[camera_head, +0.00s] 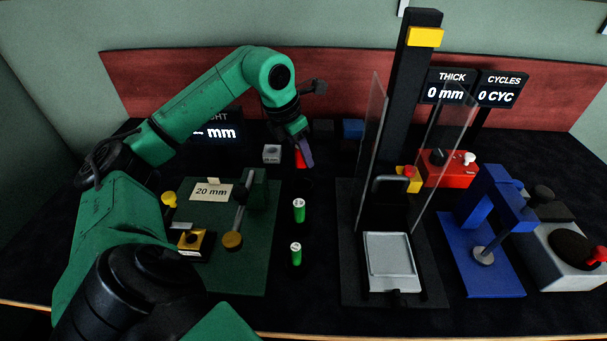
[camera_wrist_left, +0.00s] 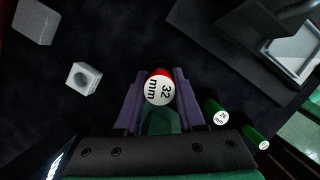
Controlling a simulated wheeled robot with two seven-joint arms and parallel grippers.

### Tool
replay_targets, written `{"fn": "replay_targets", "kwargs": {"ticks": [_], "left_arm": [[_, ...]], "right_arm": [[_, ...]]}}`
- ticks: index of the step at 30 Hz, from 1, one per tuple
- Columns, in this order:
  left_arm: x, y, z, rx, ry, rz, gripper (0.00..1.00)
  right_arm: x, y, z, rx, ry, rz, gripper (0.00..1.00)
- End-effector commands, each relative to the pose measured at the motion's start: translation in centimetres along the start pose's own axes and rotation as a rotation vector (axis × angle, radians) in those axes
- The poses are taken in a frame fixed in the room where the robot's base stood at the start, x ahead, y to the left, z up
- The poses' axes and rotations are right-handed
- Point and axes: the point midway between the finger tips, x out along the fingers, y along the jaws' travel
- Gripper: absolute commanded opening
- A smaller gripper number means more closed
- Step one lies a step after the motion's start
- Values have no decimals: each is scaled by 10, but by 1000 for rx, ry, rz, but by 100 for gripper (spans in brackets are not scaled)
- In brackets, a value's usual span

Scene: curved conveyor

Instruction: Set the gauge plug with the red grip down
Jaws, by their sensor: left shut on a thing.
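The gauge plug with the red grip (camera_head: 299,158) is between the fingers of my left gripper (camera_head: 304,152). In the left wrist view the plug (camera_wrist_left: 159,88) shows its white end face marked 32 mm and a red rim. The two purple fingers of my left gripper (camera_wrist_left: 158,102) are shut on it from both sides. The plug is near the dark table top; whether it touches the table I cannot tell. Its lower part is hidden. My right gripper is not in view.
Two green plugs (camera_head: 298,210) stand in front of the gripper, also seen in the left wrist view (camera_wrist_left: 216,112). A grey block with a hole (camera_head: 272,153) is just left. A green fixture plate (camera_head: 255,275) lies left, a press with clear guards (camera_head: 350,290) right.

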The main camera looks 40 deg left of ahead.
Motion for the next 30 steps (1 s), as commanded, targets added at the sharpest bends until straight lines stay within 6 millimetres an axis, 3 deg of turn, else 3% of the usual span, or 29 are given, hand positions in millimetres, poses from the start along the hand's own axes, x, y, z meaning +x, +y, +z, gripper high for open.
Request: {"fn": "replay_targets", "kwargs": {"ticks": [1,6,9,20,21,22,30], "left_arm": [[13,0,-5,0,2,1,0],[39,0,-14,1,2,0,0],[55,0,-18,1,0,0,0],[61,0,-19,1,-4,1,0],[59,0,-19,1,-3,0,54],[59,0,-19,1,-3,0,65],[59,0,-19,1,-3,0,68]], "right_arm": [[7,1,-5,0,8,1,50],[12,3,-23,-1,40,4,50],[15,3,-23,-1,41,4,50],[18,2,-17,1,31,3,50],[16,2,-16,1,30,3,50],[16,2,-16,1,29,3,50],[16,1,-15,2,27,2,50]]}}
